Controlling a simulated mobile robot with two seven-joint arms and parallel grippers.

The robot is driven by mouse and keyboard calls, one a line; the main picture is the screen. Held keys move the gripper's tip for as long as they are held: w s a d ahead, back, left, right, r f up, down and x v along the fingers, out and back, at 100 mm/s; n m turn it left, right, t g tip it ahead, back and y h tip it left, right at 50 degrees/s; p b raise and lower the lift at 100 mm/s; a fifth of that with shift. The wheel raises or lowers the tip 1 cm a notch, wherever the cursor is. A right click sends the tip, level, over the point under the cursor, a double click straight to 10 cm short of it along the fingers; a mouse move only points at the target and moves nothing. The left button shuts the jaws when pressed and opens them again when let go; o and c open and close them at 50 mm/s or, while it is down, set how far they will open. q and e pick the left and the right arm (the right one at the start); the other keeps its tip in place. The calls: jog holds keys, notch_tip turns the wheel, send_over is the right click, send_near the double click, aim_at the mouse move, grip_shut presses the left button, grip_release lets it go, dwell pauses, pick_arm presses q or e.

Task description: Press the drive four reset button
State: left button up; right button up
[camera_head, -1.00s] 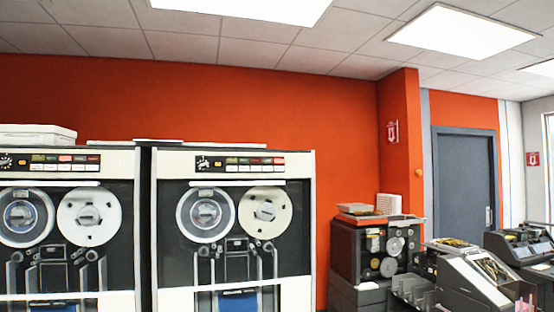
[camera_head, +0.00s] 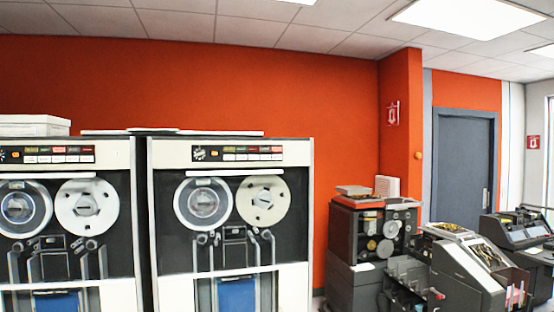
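Two white tape drive cabinets stand at the left and centre. The nearer-to-centre drive (camera_head: 300,200) has two reels and a control strip (camera_head: 237,153) along its top with a dial and small coloured buttons. The left drive (camera_head: 140,200) has a similar control strip (camera_head: 45,154), cut by the picture's left edge. The button labels are too small to read, so I cannot tell which drive is number four or which button is its reset. Neither of my grippers is in view.
A dark machine with reels (camera_head: 342,240) stands right of the drives. Card machines (camera_head: 455,270) and (camera_head: 520,240) fill the lower right. A grey door (camera_head: 465,165) is in the back wall. Flat boxes (camera_head: 35,126) lie on top of the left drive. The floor is mostly hidden.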

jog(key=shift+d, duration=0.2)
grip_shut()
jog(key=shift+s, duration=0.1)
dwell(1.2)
